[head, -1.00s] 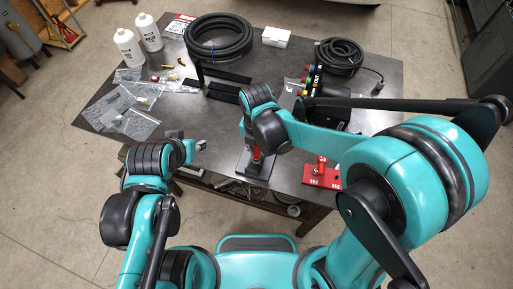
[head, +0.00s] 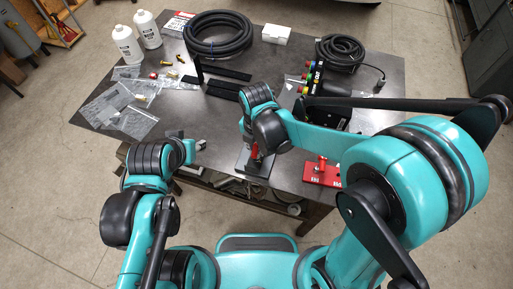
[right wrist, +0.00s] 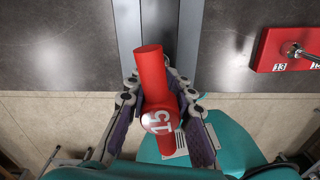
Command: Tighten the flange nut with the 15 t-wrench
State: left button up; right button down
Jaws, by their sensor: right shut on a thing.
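The red 15 T-wrench (right wrist: 152,80) shows large in the right wrist view, its end marked "15" facing the camera. My right gripper (right wrist: 170,110) is shut around it, with a finger on each side. In the head view a red part of the wrench (head: 255,153) stands above a dark grey fixture (head: 257,168) at the table's front edge. My right wrist partly covers this spot. The flange nut is not visible, and I cannot tell whether the wrench is seated on it. My left gripper (head: 193,143) is at the front left edge, apart from the wrench; its fingers are unclear.
A red holder (head: 322,172) stands right of the fixture; the right wrist view shows a tool in it near a "13" label. The table's middle is mostly bare.

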jog(key=m, duration=0.5)
jog(key=shift+f+b, duration=0.2)
jog(key=shift+b, duration=0.1)
jog(key=shift+m, duration=0.3)
jog(key=m, duration=0.2)
jog(key=shift+m, duration=0.3)
jog(key=m, duration=0.4)
jog(key=shift+b, duration=0.4)
jog(key=shift+f+m, duration=0.15)
jog(key=shift+m, duration=1.05)
jog(key=shift+n, duration=0.3)
